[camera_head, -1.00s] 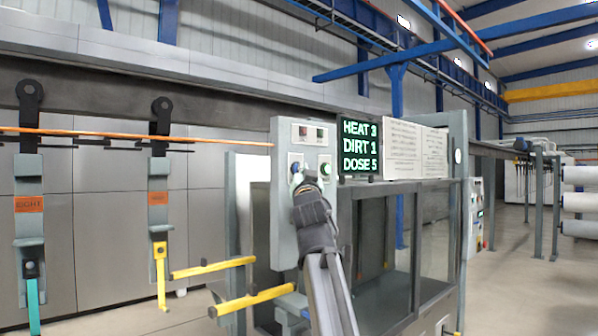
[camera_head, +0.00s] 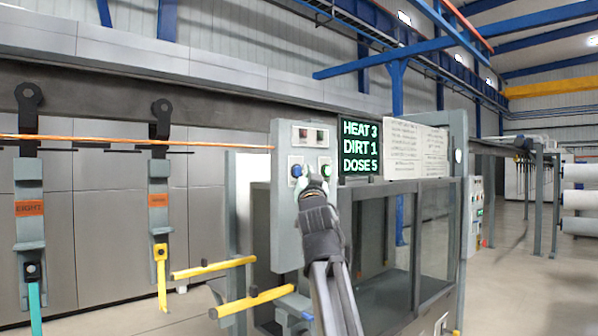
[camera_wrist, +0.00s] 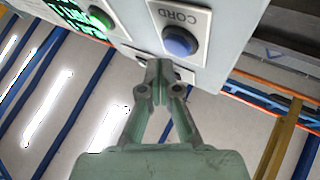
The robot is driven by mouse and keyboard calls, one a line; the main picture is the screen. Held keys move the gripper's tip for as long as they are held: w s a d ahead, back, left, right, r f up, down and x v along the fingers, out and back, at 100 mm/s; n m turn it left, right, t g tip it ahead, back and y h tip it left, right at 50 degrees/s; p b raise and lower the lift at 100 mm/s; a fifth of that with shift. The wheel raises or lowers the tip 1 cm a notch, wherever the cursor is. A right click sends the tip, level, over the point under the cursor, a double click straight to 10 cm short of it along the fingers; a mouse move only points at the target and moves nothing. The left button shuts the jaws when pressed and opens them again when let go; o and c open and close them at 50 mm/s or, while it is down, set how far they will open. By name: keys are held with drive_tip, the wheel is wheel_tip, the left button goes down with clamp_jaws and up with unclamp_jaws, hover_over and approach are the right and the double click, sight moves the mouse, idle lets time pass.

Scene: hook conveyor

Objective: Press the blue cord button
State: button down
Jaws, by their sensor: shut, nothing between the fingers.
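The blue cord button (camera_head: 296,171) sits on the grey control panel (camera_head: 286,225), left of a green button (camera_head: 326,170). In the wrist view the blue button (camera_wrist: 180,41) is on a white plate marked CORD, just beyond and slightly right of the fingertips. My gripper (camera_head: 313,176) is in front of the panel, below and right of the blue button in the head view. In the wrist view my gripper (camera_wrist: 160,72) is shut with nothing between its fingertips. The fingertips look apart from the button; the exact gap cannot be told.
A display (camera_head: 360,147) reads HEAT 3, DIRT 1, DOSE 5, beside white notice sheets (camera_head: 415,150). An orange cord (camera_head: 110,138) runs left from the panel. Yellow bars (camera_head: 213,268) stick out below left. Hanging carriers (camera_head: 158,200) are at left.

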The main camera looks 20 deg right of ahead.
drive_tip(key=shift+s, duration=0.1)
drive_tip(key=shift+s+d+p, duration=0.25)
drive_tip(key=shift+s+p, duration=0.5)
drive_tip(key=shift+p, duration=0.55)
drive_tip(key=shift+s+d+p, duration=0.3)
drive_tip(key=shift+s+p, duration=0.5)
drive_tip(key=shift+p, duration=0.55)
drive_tip(key=shift+s+d+p, duration=0.25)
drive_tip(key=shift+s+p, duration=0.5)
drive_tip(key=shift+p, duration=0.55)
